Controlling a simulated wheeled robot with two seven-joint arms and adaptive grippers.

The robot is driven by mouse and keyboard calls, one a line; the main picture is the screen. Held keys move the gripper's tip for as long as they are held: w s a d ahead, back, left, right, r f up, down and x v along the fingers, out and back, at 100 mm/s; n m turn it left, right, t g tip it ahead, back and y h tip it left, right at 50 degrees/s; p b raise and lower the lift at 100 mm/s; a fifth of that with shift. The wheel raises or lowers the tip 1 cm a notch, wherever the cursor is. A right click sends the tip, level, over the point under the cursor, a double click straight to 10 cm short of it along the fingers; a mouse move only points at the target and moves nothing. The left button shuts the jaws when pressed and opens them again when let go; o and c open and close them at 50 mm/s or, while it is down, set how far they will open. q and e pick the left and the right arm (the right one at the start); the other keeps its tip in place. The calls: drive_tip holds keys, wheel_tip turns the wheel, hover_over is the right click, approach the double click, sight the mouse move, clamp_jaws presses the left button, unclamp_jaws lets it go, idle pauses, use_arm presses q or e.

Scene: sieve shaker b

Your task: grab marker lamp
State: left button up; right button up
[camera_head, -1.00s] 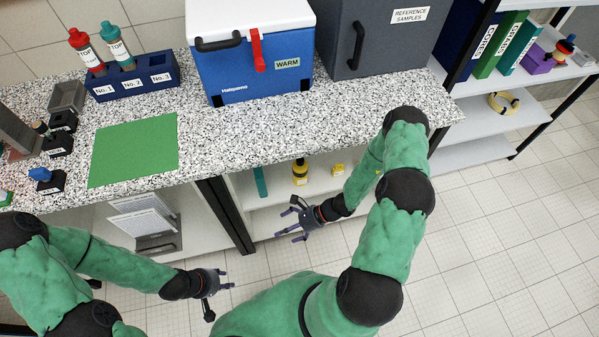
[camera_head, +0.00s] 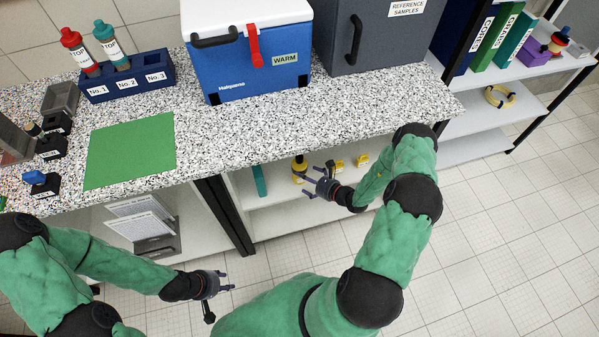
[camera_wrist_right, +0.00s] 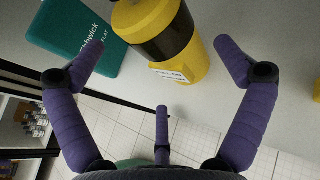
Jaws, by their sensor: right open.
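A yellow and black lamp (camera_head: 299,164), which I take for the marker lamp, stands on the shelf under the speckled counter. In the right wrist view the lamp (camera_wrist_right: 187,65) shows large, with a small white label too blurred to read. My right gripper (camera_head: 311,183) is open just in front of it. Its purple fingers (camera_wrist_right: 158,62) are spread to either side of the lamp's near part, with a gap and no visible contact. The lamp's top runs out of that view. My left gripper (camera_head: 224,284) is open and empty, low in front of the counter.
A teal box (camera_wrist_right: 80,42) stands close beside the lamp. Small yellow objects (camera_head: 361,159) lie to its right on the shelf (camera_head: 280,190). The counter edge (camera_head: 330,140) overhangs the shelf, and a black counter leg (camera_head: 225,215) stands to the left.

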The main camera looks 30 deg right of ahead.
drive_tip(key=b+x, duration=0.2)
drive_tip(key=x, duration=0.2)
drive_tip(key=shift+w, duration=0.65)
drive_tip(key=c, duration=1.4)
drive_tip(key=shift+r, duration=0.1)
